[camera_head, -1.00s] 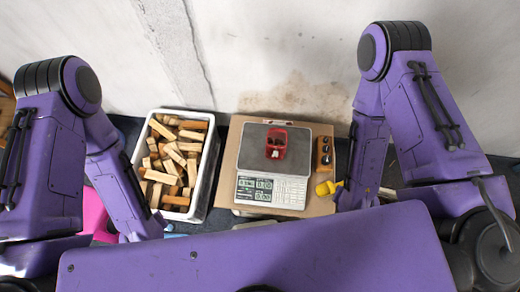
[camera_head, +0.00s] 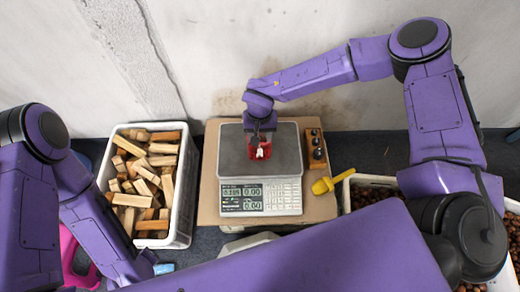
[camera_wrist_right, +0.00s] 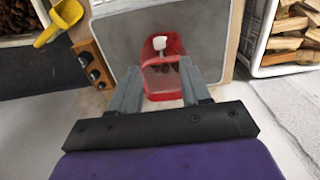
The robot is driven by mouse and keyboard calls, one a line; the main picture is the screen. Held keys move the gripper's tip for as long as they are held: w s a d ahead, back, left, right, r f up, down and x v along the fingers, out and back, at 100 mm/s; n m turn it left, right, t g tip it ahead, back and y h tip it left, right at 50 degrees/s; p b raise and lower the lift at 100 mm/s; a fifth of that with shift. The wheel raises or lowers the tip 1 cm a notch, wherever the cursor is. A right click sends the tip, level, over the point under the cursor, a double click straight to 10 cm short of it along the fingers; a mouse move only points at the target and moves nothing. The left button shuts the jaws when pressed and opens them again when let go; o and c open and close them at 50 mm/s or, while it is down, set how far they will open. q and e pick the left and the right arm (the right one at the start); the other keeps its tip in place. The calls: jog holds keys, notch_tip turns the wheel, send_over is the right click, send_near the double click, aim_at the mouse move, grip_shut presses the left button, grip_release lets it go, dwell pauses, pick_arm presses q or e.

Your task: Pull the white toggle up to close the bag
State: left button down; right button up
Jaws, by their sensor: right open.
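A small red bag (camera_head: 257,145) sits on the grey plate of the scale (camera_head: 287,160). The white toggle (camera_head: 261,150) shows on it as a small pale spot. In the right wrist view the red bag (camera_wrist_right: 163,80) has the white toggle (camera_wrist_right: 159,43) at its far end. My right gripper (camera_wrist_right: 158,78) is open, with one finger on each side of the bag; whether they touch it I cannot tell. In the head view my right gripper (camera_head: 260,135) is above the bag and partly hides it. My left arm is at the left, its gripper not visible.
A white crate of wood blocks (camera_head: 187,185) stands left of the scale. A wooden block with dark knobs (camera_head: 315,150) and a yellow scoop (camera_head: 330,182) are on the right. A white crate (camera_head: 349,190) of chestnuts is at the lower right. A wall is close behind.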

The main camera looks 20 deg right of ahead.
aim_at(260, 150)
notch_tip(260, 150, down, 8)
jog(key=shift+f, duration=0.2)
grip_shut()
